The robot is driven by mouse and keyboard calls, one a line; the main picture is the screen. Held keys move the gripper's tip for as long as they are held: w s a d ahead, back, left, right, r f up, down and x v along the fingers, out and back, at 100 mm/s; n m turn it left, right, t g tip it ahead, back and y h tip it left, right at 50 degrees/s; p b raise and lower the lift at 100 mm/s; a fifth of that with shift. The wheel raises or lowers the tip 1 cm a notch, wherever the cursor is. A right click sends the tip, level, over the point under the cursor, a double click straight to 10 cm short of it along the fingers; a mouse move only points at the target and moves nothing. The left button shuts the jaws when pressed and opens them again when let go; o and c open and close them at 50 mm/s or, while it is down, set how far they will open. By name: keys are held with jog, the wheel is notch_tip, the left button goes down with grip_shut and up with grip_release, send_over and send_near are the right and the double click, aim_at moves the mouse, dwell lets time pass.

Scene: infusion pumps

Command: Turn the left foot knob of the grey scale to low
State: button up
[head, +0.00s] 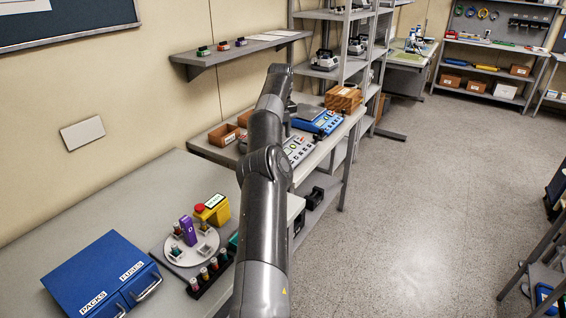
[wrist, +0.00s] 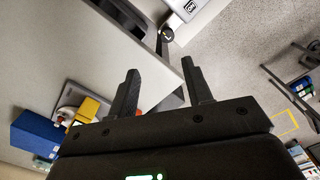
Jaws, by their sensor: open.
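I cannot pick out the grey scale or its left foot knob for certain. In the wrist view, part of a pale grey device (wrist: 186,9) with a dark-framed label shows at the top edge, cut off by the frame. A small round dark part (wrist: 168,35) lies just below it; I cannot tell what it is. My gripper (wrist: 160,88) is open and empty, with its two dark fingers apart below that device and touching nothing visible. In the head view my arm reaches over to the second table, and its end hides part of what stands there.
On the second table are a blue device (head: 327,123), a pale panel with buttons (head: 298,150), a brown box (head: 343,97) and an open brown bin (head: 224,134). The near table holds a blue cabinet (head: 100,275) and a round tray (head: 190,255). The floor (head: 420,200) to the right is clear.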

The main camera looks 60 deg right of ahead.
jog(key=shift+m, duration=0.4)
jog(key=f, duration=0.8)
jog(key=d+f, duration=0.1)
jog(key=f, duration=0.4)
jog(key=shift+s, duration=0.35)
jog(key=shift+c, duration=0.4)
jog(key=c, duration=0.9)
